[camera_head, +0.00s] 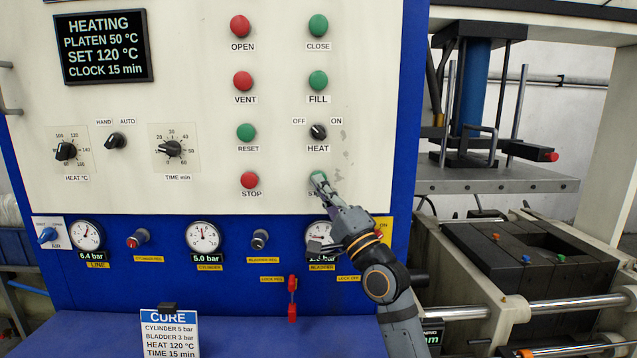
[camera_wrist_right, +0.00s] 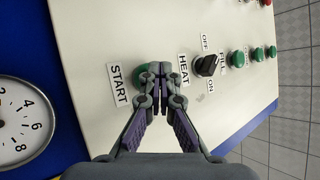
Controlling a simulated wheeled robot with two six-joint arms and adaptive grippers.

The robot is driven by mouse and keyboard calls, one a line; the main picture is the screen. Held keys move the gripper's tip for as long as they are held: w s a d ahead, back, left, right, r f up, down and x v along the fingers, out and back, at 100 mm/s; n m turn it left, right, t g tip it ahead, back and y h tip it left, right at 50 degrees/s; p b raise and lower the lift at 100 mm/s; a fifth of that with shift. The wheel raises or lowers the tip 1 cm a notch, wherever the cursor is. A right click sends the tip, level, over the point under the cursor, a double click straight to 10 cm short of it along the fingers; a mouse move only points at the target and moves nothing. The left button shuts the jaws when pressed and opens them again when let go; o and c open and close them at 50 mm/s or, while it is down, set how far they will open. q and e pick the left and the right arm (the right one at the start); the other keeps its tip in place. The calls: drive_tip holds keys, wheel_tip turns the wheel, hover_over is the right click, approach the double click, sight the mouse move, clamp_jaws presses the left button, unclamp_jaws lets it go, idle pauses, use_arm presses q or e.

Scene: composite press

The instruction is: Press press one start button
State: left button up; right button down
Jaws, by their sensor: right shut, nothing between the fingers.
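The green start button (camera_head: 318,177) sits at the lower right of the white control panel (camera_head: 190,100), under the HEAT knob. My right gripper (camera_head: 322,184) is shut and empty, with its fingertips at the button and covering part of it and of its label. In the right wrist view the shut fingertips (camera_wrist_right: 158,95) lie over the green button (camera_wrist_right: 143,76), beside the START label (camera_wrist_right: 118,85). I cannot tell whether the button is pushed in. My left gripper is not in view.
The red STOP button (camera_head: 249,180) is left of the start button and the HEAT knob (camera_head: 318,132) is above it. The display (camera_head: 104,46) reads HEATING, platen 50 °C, set 120 °C. Gauges (camera_head: 203,238) line the blue strip below. The press (camera_head: 490,180) stands at the right.

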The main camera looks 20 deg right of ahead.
drive_tip(key=shift+s, duration=0.1)
idle(0.3)
drive_tip(key=shift+s+a+p, duration=0.25)
drive_tip(key=shift+s+p, duration=0.35)
drive_tip(key=shift+s, duration=0.25)
drive_tip(key=s+p, duration=0.1)
drive_tip(key=s, duration=0.1)
drive_tip(key=s+a, duration=0.1)
drive_tip(key=s, duration=0.1)
drive_tip(key=shift+s+a+p, duration=0.2)
drive_tip(key=shift+s+p, duration=0.15)
drive_tip(key=shift+s, duration=0.05)
